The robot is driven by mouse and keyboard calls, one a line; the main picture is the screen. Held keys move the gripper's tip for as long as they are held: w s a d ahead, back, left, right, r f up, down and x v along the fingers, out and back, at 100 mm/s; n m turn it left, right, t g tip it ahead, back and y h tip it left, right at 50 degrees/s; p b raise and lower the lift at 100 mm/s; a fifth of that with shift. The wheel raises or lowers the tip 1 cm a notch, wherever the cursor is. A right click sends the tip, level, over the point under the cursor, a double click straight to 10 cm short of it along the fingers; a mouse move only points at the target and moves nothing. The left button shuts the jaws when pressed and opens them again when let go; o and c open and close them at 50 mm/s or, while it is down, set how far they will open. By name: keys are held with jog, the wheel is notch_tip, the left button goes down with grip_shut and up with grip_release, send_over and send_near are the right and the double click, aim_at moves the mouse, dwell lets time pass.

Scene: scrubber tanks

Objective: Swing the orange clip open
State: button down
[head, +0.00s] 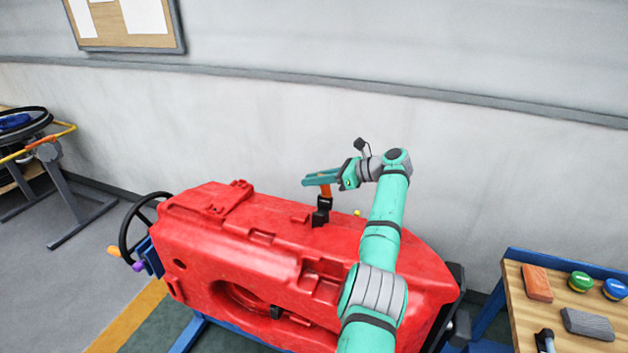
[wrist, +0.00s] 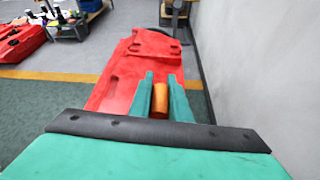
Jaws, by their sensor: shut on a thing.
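The orange clip (head: 325,190) stands up from a black mount (head: 321,213) on top of the red scrubber tank (head: 215,235). My gripper (head: 318,179) is at the clip's upper end, with its teal fingers on either side of it. In the wrist view the orange clip (wrist: 160,101) sits between the two fingers of my gripper (wrist: 161,92), and the red tank (wrist: 122,83) lies beyond. The gripper is shut on the clip. The clip's lower end and mount are hidden in the wrist view.
A grey wall (head: 260,130) runs behind the tank. A black handwheel (head: 143,225) is at the tank's left end. A wooden-topped bench (head: 545,310) at right holds an orange block, a grey block and green and blue round items. The air above the tank's left half is free.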

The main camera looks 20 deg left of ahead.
jog(key=c, duration=1.6)
grip_release()
jog(key=shift+r, duration=0.1)
jog(key=shift+c, duration=0.2)
jog(key=shift+w+d, duration=0.1)
jog(key=v, duration=1)
jog(key=shift+d+r, duration=0.2)
